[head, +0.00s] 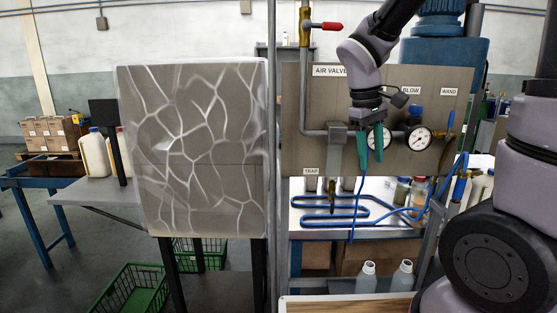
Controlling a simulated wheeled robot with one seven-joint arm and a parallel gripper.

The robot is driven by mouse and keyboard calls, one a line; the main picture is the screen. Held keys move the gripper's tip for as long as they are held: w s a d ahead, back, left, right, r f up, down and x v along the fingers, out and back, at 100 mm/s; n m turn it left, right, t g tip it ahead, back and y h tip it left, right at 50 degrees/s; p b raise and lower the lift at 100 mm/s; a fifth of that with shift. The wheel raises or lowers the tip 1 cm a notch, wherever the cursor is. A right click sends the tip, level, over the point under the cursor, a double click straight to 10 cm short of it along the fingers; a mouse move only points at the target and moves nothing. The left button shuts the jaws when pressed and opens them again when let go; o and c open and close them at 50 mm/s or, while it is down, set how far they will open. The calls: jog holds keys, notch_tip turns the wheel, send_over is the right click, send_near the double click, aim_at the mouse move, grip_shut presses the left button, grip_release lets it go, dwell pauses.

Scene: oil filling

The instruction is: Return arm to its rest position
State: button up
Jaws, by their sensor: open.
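My gripper (370,150) hangs pointing down in the right half of the head view, with teal fingers. The fingers are apart and nothing shows between them. It is in front of the tan air valve panel (305,145), overlapping the left one of two round gauges. My arm comes down to it from the top right, and more of my arm fills the right edge.
Left of my gripper stands a large grey panel with white vein lines (200,150). A red-handled valve (325,26) sits on a pipe above. A blue hose (330,212) lies on the shelf below. Bottles (367,277) stand low, near a wood-edged surface (345,304). Green crates (135,290) are on the floor.

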jog(key=s+d+r+m+t+y, duration=0.1)
jog(key=s+r+m+t+y, duration=0.1)
jog(key=r, duration=0.4)
jog(key=s+d+r+m+t+y, duration=0.2)
jog(key=s+r+m+t, duration=0.2)
jog(key=r+m, duration=0.3)
jog(key=shift+s+m+t, duration=0.3)
jog(key=shift+s+t, duration=0.1)
jog(key=shift+s, duration=0.5)
